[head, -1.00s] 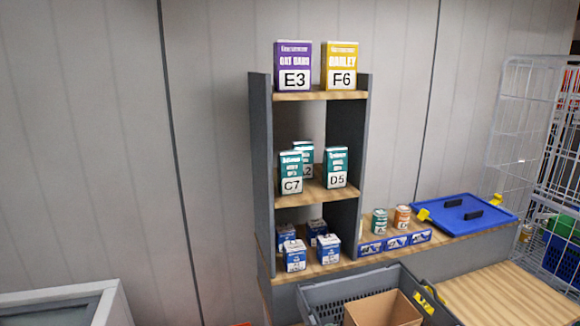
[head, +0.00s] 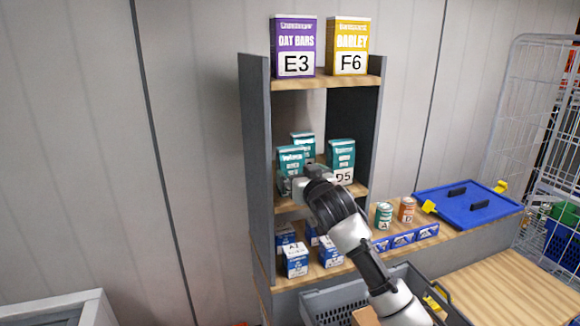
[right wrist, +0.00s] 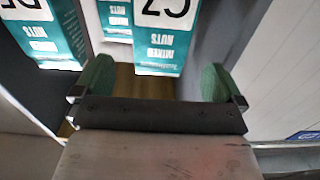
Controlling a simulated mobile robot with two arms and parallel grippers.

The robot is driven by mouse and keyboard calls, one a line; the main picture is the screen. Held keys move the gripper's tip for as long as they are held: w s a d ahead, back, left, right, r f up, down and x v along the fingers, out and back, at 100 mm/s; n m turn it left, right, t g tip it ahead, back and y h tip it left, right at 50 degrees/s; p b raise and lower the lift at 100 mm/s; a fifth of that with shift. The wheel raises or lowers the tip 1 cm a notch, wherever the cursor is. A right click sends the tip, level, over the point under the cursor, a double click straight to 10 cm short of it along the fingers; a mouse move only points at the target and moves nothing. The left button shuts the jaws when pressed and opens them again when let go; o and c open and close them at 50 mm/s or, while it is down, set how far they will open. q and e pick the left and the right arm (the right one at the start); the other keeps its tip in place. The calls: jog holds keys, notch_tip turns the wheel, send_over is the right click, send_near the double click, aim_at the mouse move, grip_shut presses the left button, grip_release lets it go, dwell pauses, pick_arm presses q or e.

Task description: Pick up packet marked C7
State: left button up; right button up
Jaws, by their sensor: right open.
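The packet marked C7 (head: 291,160) is teal and white and stands upright on the middle shelf, at the left. My right gripper (head: 292,186) is in front of its lower part and hides its label in the head view. In the right wrist view, the C7 packet (right wrist: 163,45) appears upside down, between the two green fingertips of my open right gripper (right wrist: 157,80). A gap shows on each side of it, and the gripper holds nothing. My left gripper is not in view.
The D5 packet (head: 341,158) stands to the right on the same shelf, and another teal packet (head: 302,140) stands behind C7. The grey shelf side panel (head: 256,150) is close on the left. Blue-and-white boxes (head: 296,261) stand on the shelf below.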

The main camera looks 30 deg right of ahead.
aim_at(293, 167)
jog(key=shift+f+x, duration=0.2)
jog(key=shift+x, duration=0.85)
jog(key=p+x, duration=0.3)
jog(key=shift+w+r+p, duration=0.25)
jog(key=shift+w+p, duration=0.05)
jog(key=shift+w, duration=0.1)
jog(key=shift+w+d+f, duration=0.15)
jog(key=shift+w+d, duration=0.05)
jog(key=shift+w, duration=0.5)
jog(key=shift+w+d+f, duration=0.1)
jog(key=shift+w+f, duration=0.1)
jog(key=shift+w, duration=0.05)
jog(key=shift+s, duration=0.1)
jog(key=c, duration=0.5)
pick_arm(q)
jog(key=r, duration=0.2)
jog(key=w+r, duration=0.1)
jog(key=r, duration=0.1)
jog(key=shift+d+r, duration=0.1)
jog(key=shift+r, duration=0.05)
pick_arm(e)
jog(key=c, duration=0.5)
